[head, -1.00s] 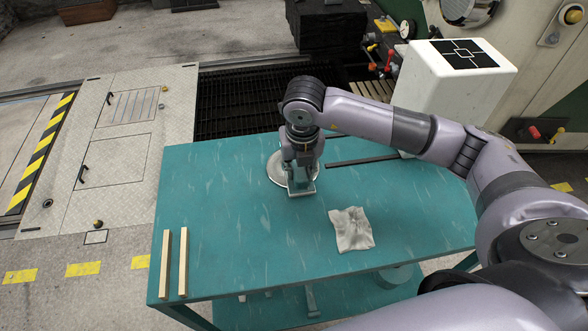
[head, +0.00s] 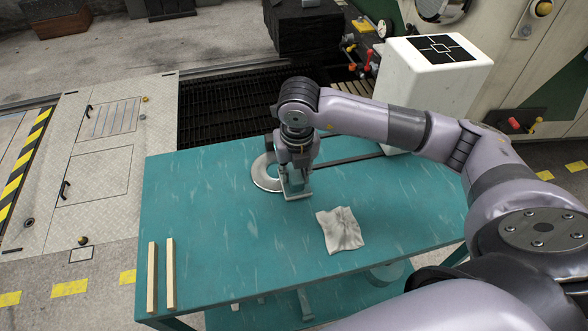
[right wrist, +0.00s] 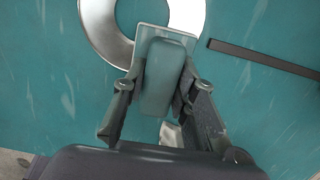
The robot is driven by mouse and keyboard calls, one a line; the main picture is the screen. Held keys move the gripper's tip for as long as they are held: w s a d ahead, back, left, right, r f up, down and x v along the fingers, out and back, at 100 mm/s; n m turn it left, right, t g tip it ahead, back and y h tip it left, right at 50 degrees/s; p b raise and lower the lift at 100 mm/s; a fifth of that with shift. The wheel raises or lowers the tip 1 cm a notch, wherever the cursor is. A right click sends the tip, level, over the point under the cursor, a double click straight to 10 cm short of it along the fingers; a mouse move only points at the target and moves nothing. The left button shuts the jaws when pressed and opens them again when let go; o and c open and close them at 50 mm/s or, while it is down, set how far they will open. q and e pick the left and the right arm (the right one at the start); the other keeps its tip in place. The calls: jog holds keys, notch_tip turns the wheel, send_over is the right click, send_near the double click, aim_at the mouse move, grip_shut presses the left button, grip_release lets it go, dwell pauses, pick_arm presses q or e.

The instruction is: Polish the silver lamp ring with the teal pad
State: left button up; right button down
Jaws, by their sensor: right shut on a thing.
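The silver lamp ring (head: 262,176) lies flat on the teal table, left of my right gripper. It also shows at the top of the right wrist view (right wrist: 106,32). My right gripper (head: 296,190) points down at the ring's right side and is shut on the teal pad (right wrist: 164,78), a teal block on a pale plate. The plate overlaps the ring's near right part in the right wrist view; I cannot tell whether it touches the ring. The gripper hides part of the ring in the head view. My left gripper is not in view.
The teal table (head: 215,235) bears a crumpled pale cloth (head: 340,230) and two wooden strips (head: 161,275) at the front left. A white box (head: 430,95) stands at the back right.

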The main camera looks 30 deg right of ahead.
aim_at(283, 184)
jog(key=shift+s, duration=0.4)
jog(key=shift+a, duration=0.1)
jog(key=shift+w+a+b, duration=0.2)
jog(key=shift+a+b, duration=0.05)
jog(key=shift+a, duration=0.45)
jog(key=shift+w+a+b, duration=0.15)
jog(key=shift+a+b, duration=0.05)
jog(key=shift+a, duration=0.5)
jog(key=shift+w+a, duration=0.25)
jog(key=shift+a, duration=0.5)
jog(key=shift+w+a, duration=0.2)
jog(key=shift+a, duration=0.55)
jog(key=shift+d+b, duration=0.1)
jog(key=shift+b, duration=0.25)
